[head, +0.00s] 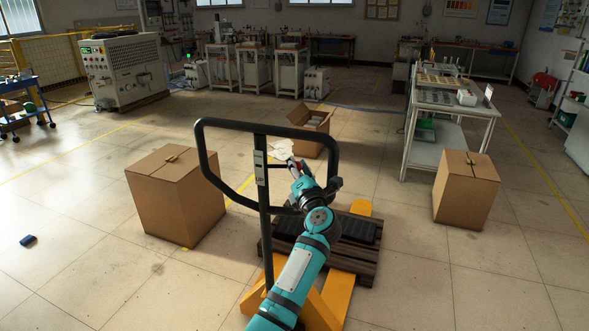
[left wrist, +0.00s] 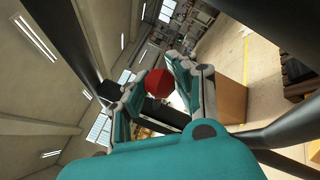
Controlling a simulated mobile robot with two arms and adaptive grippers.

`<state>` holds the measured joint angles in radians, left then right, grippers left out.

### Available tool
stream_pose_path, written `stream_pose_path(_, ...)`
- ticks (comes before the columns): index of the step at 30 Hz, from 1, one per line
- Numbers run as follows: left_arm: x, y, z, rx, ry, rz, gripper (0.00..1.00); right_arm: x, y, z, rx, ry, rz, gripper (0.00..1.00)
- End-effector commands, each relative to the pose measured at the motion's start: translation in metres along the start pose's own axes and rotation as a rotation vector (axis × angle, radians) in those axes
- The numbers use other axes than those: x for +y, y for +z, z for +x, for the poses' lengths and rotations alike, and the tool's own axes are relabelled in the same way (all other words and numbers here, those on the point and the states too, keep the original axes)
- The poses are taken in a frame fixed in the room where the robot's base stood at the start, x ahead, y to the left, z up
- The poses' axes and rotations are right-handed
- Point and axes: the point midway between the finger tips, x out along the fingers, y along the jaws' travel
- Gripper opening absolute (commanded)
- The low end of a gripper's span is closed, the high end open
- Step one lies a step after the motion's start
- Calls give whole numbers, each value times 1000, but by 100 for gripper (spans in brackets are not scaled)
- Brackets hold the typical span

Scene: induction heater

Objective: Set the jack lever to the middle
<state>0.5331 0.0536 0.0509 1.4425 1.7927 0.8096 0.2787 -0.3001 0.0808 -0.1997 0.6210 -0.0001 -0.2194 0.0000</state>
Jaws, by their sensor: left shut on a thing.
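The pallet jack's black loop handle (head: 202,155) stands upright in the head view, with a labelled post (head: 263,215) down its middle. My left arm reaches up from the bottom, and my left gripper (head: 297,172) is inside the right half of the loop, right of the post. In the left wrist view, a red lever end (left wrist: 158,82) sits between the two fingers of my left gripper (left wrist: 162,80), which is shut on it. The lever's position is hard to tell, as the gripper hides most of it. My right gripper is not in view.
The yellow jack forks (head: 338,296) run under a wooden pallet (head: 366,269) carrying dark slabs (head: 350,229). Cardboard boxes stand at left (head: 178,200), behind (head: 314,128) and right (head: 466,190). A worktable (head: 446,110) stands at the back right.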

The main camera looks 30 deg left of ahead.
Motion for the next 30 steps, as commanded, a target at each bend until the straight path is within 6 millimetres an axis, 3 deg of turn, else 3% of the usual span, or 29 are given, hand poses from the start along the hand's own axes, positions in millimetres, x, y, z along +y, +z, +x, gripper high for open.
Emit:
stream_pose_path(1, -13, -9, -3, -23, 17, 44, 0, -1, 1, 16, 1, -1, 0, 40)
stream_pose_path(4, -17, -12, -5, -66, 50, 115, 0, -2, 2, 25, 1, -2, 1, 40)
stream_pose_path(16, -17, -11, -5, -90, 67, 156, 0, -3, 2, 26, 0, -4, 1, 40)
stream_pose_path(17, -17, -11, -5, -90, 67, 156, 27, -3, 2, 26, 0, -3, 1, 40)
stream_pose_path(23, -16, -11, -5, -90, 68, 155, 53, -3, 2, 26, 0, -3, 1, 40)
stream_pose_path(30, -16, -11, -4, -90, 70, 155, 53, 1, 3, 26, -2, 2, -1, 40)
